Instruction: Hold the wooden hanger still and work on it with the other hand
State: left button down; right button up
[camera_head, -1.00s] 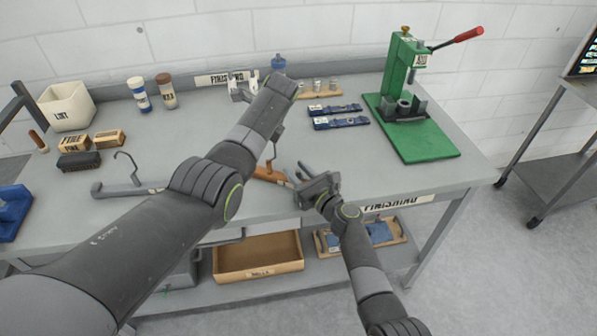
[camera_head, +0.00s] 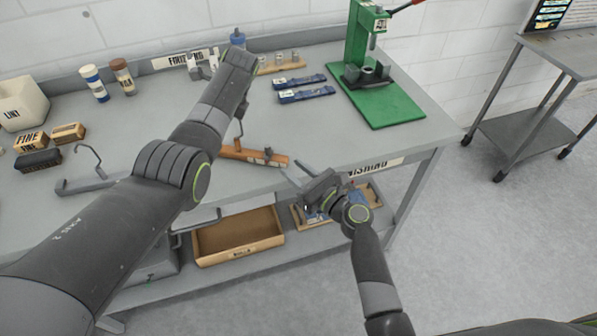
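The wooden hanger (camera_head: 252,155), orange-brown with a thin metal hook, lies near the bench's front edge. A small dark piece shows near its right end; its left end is partly covered by my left arm. My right gripper (camera_head: 297,177) is in front and to the right of the hanger, at the bench edge. Its fingers are spread, nothing shows between them, and it looks apart from the hanger.
A grey hanger (camera_head: 92,178) lies at left. Blue bars (camera_head: 305,94) and a green press (camera_head: 385,105) stand behind and to the right. Brush blocks (camera_head: 35,158) and shakers (camera_head: 122,76) are at left. A wooden tray (camera_head: 240,238) sits on the lower shelf. A cart (camera_head: 540,110) stands at far right.

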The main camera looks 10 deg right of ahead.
dwell(0.4)
pick_arm(q)
jog(key=c, duration=1.5)
grip_release()
